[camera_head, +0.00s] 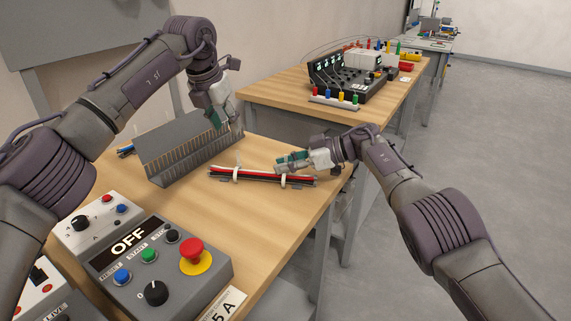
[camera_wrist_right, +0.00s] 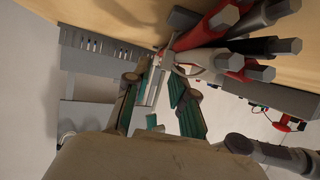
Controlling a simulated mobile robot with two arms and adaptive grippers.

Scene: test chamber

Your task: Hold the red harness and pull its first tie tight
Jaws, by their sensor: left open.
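The red harness (camera_head: 262,177), a bundle of red, black and grey cables, lies on the wooden table. Two white ties are around it, a left tie (camera_head: 236,174) and a right tie (camera_head: 283,181). In the right wrist view the cable ends (camera_wrist_right: 245,45) fill the upper right, with a white tie (camera_wrist_right: 187,66) around them. My right gripper (camera_head: 282,162) is just behind the right tie. In its wrist view its green-padded fingers (camera_wrist_right: 158,88) stand apart, with a pale strip, perhaps the tie's tail, between them. My left gripper (camera_head: 228,118) is open and empty above the grey slotted duct.
The grey slotted duct (camera_head: 172,137) stands behind the harness. A control box (camera_head: 125,235) reading OFF, with a red emergency button (camera_head: 191,250), is at the front left. A second table (camera_head: 270,93) with a black device (camera_head: 345,78) is behind. Bare tabletop lies in front of the harness.

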